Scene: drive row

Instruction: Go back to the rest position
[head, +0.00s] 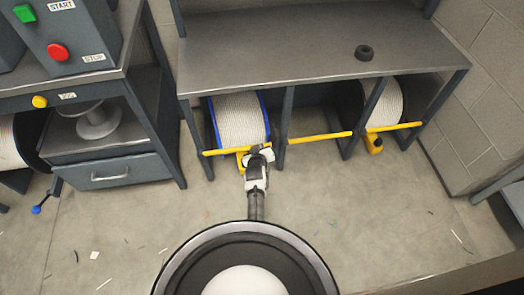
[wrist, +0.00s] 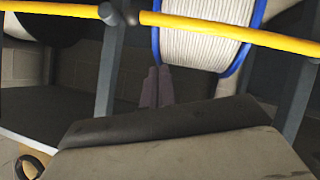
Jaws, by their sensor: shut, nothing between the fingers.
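My gripper (head: 262,153) is low in front of the rack, at the yellow bar (head: 320,136) of the left bay. In the head view it overlaps the lower edge of the reel of white rope with blue rims (head: 241,120). I cannot tell there whether it touches the bar or the reel. In the wrist view the fingers (wrist: 155,86) are together with nothing between them. The blue-rimmed reel (wrist: 205,35) and the yellow bar (wrist: 230,30) are in view beyond them. A yellow piece (head: 241,160) below the bar is partly hidden by my gripper.
The rack's grey top (head: 300,45) carries a small black ring (head: 364,52). Another white reel (head: 386,103) sits in the right bay; the middle bay looks empty. A cabinet with a drawer (head: 112,173) stands left. The floor (head: 350,205) is open, with small scraps.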

